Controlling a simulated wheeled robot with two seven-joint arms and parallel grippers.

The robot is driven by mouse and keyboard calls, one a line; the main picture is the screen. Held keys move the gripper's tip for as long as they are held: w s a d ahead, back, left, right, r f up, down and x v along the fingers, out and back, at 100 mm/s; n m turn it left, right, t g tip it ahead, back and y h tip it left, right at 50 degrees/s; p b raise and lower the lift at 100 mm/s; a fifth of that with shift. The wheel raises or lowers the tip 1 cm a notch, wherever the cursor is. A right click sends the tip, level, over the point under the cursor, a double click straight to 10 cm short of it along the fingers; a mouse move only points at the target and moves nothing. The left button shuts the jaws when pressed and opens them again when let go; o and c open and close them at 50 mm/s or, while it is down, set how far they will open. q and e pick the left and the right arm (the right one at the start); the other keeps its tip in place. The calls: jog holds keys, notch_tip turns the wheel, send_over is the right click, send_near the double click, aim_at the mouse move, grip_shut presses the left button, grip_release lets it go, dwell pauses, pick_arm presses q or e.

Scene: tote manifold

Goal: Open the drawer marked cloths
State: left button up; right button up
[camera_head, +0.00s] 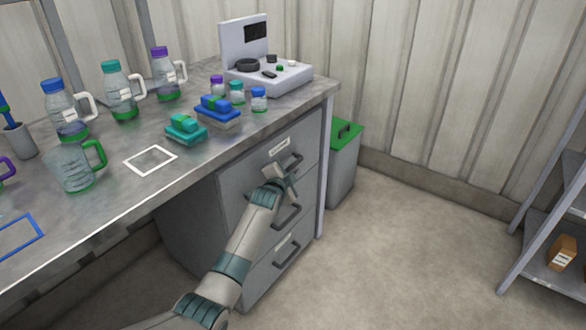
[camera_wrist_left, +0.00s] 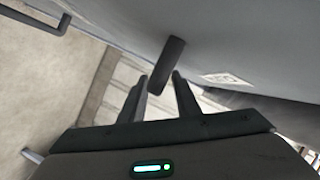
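A grey drawer unit stands under the workbench, with a top drawer (camera_head: 312,152), a middle drawer (camera_head: 302,206) and a bottom drawer (camera_head: 261,283). All three look shut. The top drawer's white label (camera_head: 279,146) is too small to read; it probably also shows in the left wrist view (camera_wrist_left: 228,79), unreadable. My left gripper (camera_head: 281,174) is at the top drawer's handle (camera_head: 293,163). In the left wrist view its fingers (camera_wrist_left: 160,78) are apart, with a dark handle bar (camera_wrist_left: 168,62) between and just beyond their tips. Contact cannot be told. My right gripper is out of view.
The workbench (camera_head: 110,215) holds bottles, a jug (camera_head: 76,168), folded cloth stacks (camera_head: 217,112) and a white device (camera_head: 268,74). A green-lidded bin (camera_head: 343,165) stands right of the drawers. A shelf rack (camera_head: 550,275) is far right. The floor between is clear.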

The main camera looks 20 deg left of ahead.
pick_arm(q)
jog(key=shift+w+f, duration=0.1)
jog(key=shift+w, duration=0.5)
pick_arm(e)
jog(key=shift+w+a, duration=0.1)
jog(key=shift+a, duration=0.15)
pick_arm(q)
grip_shut()
jog(key=shift+d, duration=0.15)
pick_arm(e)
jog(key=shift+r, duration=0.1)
